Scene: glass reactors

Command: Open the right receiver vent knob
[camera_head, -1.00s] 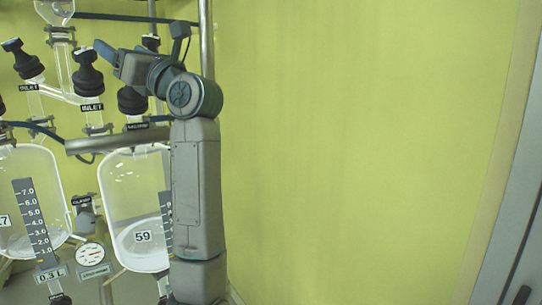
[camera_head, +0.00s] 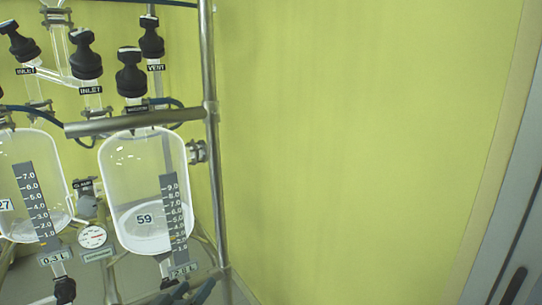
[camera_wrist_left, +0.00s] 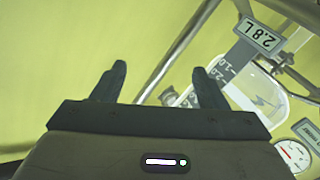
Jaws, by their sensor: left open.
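The right receiver (camera_head: 117,190) is a clear glass vessel tagged 59 in the head view. Above it stands the black vent knob (camera_head: 151,38), over a plate (camera_head: 157,67) reading VENT. A second black knob (camera_head: 130,75) is just left and in front of it, with a partly readable label. My left gripper (camera_head: 190,291) shows at the bottom edge of the head view, far below the vent knob. In the left wrist view my left gripper (camera_wrist_left: 160,70) is open and empty, near the upside-down 2.8 L plate (camera_wrist_left: 259,34). My right gripper is not seen.
Two black inlet knobs (camera_head: 86,58) (camera_head: 24,44) stand to the left. A metal crossbar (camera_head: 135,122) runs above the receivers, and an upright pole (camera_head: 210,150) stands to their right. A round gauge (camera_head: 92,237) sits between the receivers.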

